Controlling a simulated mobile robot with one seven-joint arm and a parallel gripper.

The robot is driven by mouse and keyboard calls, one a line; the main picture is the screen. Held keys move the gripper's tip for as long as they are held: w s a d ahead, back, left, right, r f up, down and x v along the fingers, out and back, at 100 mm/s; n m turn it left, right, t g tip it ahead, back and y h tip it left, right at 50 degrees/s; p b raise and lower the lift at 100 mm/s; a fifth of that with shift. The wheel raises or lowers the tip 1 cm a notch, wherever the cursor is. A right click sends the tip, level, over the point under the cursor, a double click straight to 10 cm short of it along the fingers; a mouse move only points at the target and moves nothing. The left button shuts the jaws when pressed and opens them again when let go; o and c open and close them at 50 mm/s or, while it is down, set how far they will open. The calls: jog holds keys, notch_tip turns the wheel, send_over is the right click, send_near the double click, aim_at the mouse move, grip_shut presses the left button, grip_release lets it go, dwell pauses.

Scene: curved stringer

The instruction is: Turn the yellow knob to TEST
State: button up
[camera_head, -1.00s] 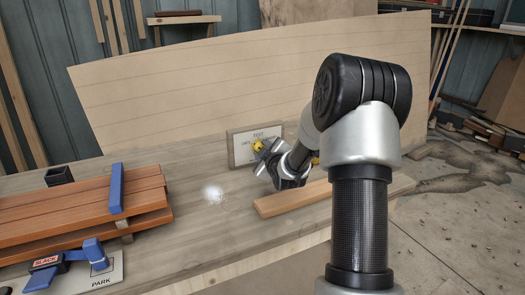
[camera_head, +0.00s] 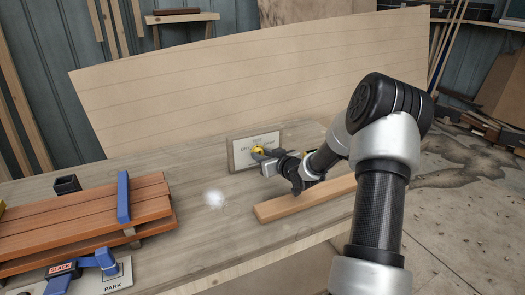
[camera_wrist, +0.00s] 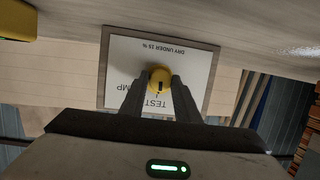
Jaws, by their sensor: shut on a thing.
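The yellow knob (camera_head: 257,150) sits on a white, wood-framed label panel (camera_head: 238,156) standing at the back of the bench. In the wrist view the knob (camera_wrist: 160,76) is between the two dark fingertips of my gripper (camera_wrist: 160,88), which are shut on it from both sides. A dark mark shows on the knob's face, on the side towards the word TEST. The panel (camera_wrist: 193,65) appears upside down there; "DRY UNDER 15 %" is readable, and another word is partly hidden by a finger. In the head view my gripper (camera_head: 268,158) reaches the knob from the right.
A light wooden board (camera_head: 305,198) lies on the bench below my wrist. Stacked reddish boards (camera_head: 85,215) with a blue bar (camera_head: 123,197) are at left, with a blue clamp marked SLACK (camera_head: 70,272) in front. A tall curved panel (camera_head: 250,80) stands behind. The bench middle is clear.

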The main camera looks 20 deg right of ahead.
jog(key=shift+m+p, duration=0.3)
dwell(0.4)
jog(key=o, duration=1)
jog(key=shift+o, duration=0.2)
jog(key=shift+s, duration=0.1)
jog(key=p+v, duration=0.2)
jog(key=v, duration=1.5)
jog(key=shift+p, duration=0.3)
jog(key=shift+r, duration=0.1)
